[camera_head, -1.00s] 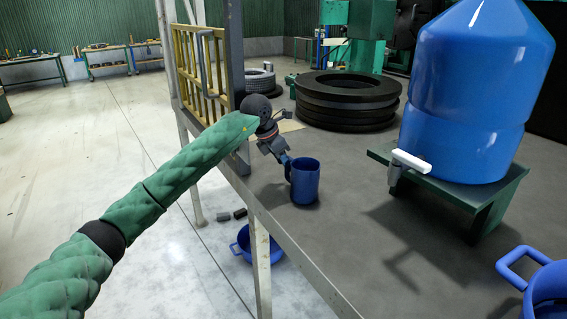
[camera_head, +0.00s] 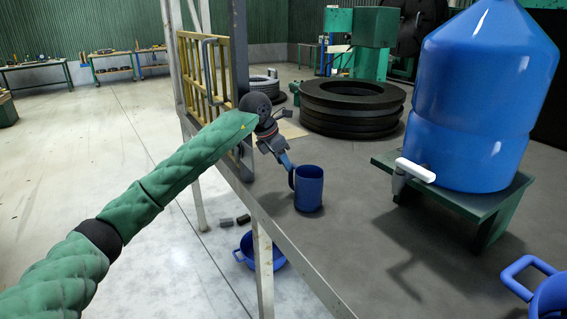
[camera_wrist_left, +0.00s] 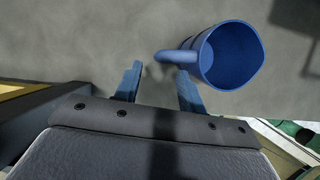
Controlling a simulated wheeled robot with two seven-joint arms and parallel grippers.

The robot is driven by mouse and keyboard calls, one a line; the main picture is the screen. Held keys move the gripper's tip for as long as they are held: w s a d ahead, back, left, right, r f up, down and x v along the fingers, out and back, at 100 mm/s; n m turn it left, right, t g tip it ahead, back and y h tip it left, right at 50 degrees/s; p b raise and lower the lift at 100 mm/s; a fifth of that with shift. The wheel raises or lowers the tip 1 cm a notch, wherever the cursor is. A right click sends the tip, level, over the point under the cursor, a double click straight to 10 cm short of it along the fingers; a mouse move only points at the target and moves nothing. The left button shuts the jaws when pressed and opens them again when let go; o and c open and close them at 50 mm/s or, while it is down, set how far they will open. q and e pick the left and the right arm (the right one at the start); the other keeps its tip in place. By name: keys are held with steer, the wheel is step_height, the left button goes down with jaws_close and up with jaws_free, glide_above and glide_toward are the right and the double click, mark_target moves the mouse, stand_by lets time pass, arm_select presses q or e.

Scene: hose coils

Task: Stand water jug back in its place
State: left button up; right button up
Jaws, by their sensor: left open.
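A blue mug-shaped jug (camera_head: 309,188) with a side handle stands upright on the grey table (camera_head: 345,225). In the left wrist view I look down into the same blue jug (camera_wrist_left: 231,56), its handle pointing left toward my fingers. My left gripper (camera_head: 287,160) is at the handle side of the jug. Its two fingers show apart in the left wrist view (camera_wrist_left: 159,86), with the handle just ahead of the right finger. I cannot tell whether they touch. A large blue water bottle (camera_head: 480,100) with a white-handled tap stands upright on a green stand (camera_head: 448,190). My right gripper is out of view.
Black hose coils (camera_head: 350,103) lie stacked at the back of the table. A yellow rack (camera_head: 205,75) stands by the left edge near my arm. Another blue handled vessel (camera_head: 545,298) is cut off at lower right. A blue basin (camera_head: 262,250) is below the table edge.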

arm_select(q)
steer(key=shift+v, duration=1.05)
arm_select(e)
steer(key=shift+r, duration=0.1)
arm_select(q)
steer(key=b+v, duration=0.3)
steer(key=v, duration=0.4)
steer(key=shift+r, duration=0.35)
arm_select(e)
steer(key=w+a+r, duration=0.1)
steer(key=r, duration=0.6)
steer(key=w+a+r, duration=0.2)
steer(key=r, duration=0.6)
arm_select(q)
steer(key=shift+s+a, duration=0.15)
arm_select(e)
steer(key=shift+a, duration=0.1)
